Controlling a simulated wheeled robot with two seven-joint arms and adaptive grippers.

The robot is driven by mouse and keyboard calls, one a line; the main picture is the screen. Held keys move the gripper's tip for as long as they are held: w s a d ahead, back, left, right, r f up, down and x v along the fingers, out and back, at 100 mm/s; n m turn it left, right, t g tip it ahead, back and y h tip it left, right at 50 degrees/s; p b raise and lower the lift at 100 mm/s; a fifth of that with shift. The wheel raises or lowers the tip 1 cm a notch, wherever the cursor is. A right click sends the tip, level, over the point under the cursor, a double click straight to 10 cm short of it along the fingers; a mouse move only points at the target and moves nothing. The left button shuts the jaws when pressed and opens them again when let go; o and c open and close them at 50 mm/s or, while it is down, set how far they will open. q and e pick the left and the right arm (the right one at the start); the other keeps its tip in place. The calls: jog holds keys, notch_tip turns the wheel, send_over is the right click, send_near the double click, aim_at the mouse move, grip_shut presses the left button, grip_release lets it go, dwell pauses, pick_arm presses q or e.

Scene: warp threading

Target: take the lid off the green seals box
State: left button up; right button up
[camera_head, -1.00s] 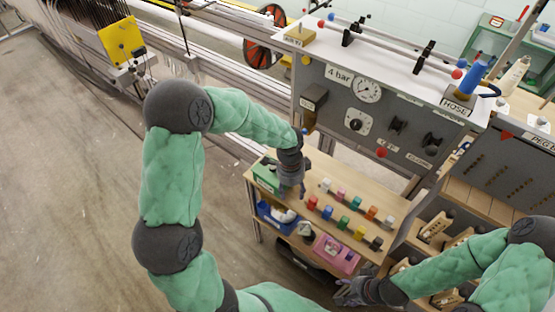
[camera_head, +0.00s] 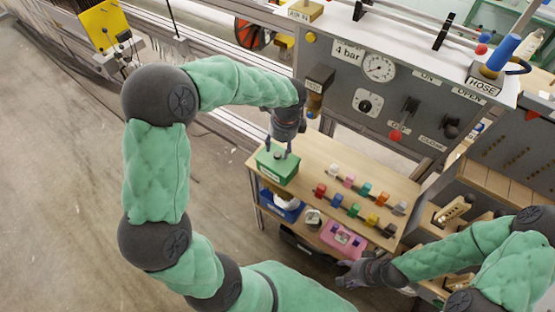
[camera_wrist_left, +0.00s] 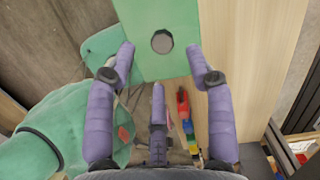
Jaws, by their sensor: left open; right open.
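The green seals box (camera_head: 277,168) stands at the left end of the wooden bench top. Its flat green lid (camera_wrist_left: 150,18) shows in the left wrist view, with a dark round knob (camera_wrist_left: 162,42) in it. My left gripper (camera_head: 281,152) is open above the box, pointing down. My right gripper (camera_head: 352,274) is open and empty near the bench's front right, away from the box.
Several coloured pegs (camera_head: 352,208) stand in rows right of the box. The grey pressure panel (camera_head: 385,105) rises behind the bench. Bare bench top lies between box and pegs.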

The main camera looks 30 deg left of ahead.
aim_at(278, 154)
pick_arm(q)
jog(key=f, duration=0.1)
jog(key=f+b, duration=0.1)
jog(key=f, duration=0.1)
jog(key=f+b, duration=0.1)
jog(key=f, duration=0.1)
jog(key=shift+w+a, duration=0.2)
jog(key=shift+a, duration=0.2)
grip_shut()
